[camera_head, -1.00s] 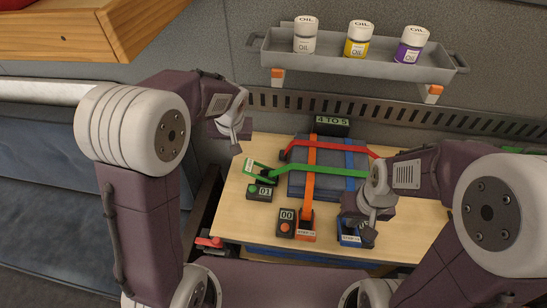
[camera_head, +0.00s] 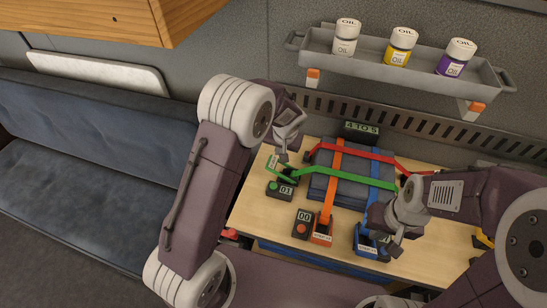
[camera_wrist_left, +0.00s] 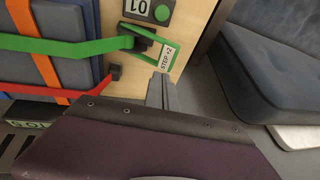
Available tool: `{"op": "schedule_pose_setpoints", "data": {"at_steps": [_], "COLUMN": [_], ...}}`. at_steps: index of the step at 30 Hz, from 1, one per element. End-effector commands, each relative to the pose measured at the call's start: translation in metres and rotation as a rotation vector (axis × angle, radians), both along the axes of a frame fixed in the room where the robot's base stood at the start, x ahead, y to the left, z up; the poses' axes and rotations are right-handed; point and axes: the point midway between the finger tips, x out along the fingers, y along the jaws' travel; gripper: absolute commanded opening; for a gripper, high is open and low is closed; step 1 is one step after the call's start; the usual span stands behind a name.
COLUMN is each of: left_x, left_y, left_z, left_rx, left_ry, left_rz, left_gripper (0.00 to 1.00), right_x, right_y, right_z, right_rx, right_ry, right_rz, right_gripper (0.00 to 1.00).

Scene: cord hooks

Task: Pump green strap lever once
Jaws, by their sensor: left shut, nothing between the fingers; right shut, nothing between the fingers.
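The green strap (camera_head: 345,179) crosses the dark case (camera_head: 332,202) to a green lever with a pale label (camera_head: 273,163). In the left wrist view the lever's label (camera_wrist_left: 166,58) reads "STEP +2". A black counter box (camera_head: 280,190) with a green button reads 01. My left gripper (camera_head: 283,157) is shut and empty, just beyond the lever. Its fingers (camera_wrist_left: 161,92) show close to the label end in the left wrist view; I cannot tell whether they touch. My right gripper (camera_head: 396,247) is shut and empty by the blue lever, partly hiding it.
An orange strap with its lever (camera_head: 322,232) and a counter reading 00 (camera_head: 302,224) sit at the front. A red strap (camera_head: 365,152) crosses the case's back. A "4 TO 5" sign (camera_head: 361,131) stands behind. A shelf (camera_head: 420,77) holds three oil jars.

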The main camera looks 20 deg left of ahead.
Motion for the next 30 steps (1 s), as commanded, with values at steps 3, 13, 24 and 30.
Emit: {"op": "schedule_pose_setpoints", "data": {"at_steps": [3, 13, 24, 30], "left_x": [0.007, 0.01, 0.011, 0.011], "left_y": [0.004, 0.023, 0.024, 0.04], "left_z": [-0.025, -0.063, -0.067, -0.094], "left_rx": [0.0, 0.0, -0.001, -0.001], "left_ry": [0.004, 0.001, -0.001, -0.002], "left_rz": [0.001, 0.001, 0.0, 0.005], "left_gripper": [0.0, 0.0, 0.0, 0.0], "right_x": [0.0, 0.0, 0.0, 0.0], "right_y": [0.0, 0.0, 0.0, 0.0], "right_z": [0.004, 0.008, 0.007, -0.033], "right_rx": [0.0, 0.0, 0.0, 0.0], "right_ry": [0.0, 0.0, 0.0, 0.0], "right_rz": [0.0, 0.0, 0.0, 0.0], "right_gripper": [0.0, 0.0, 0.0, 0.0]}}
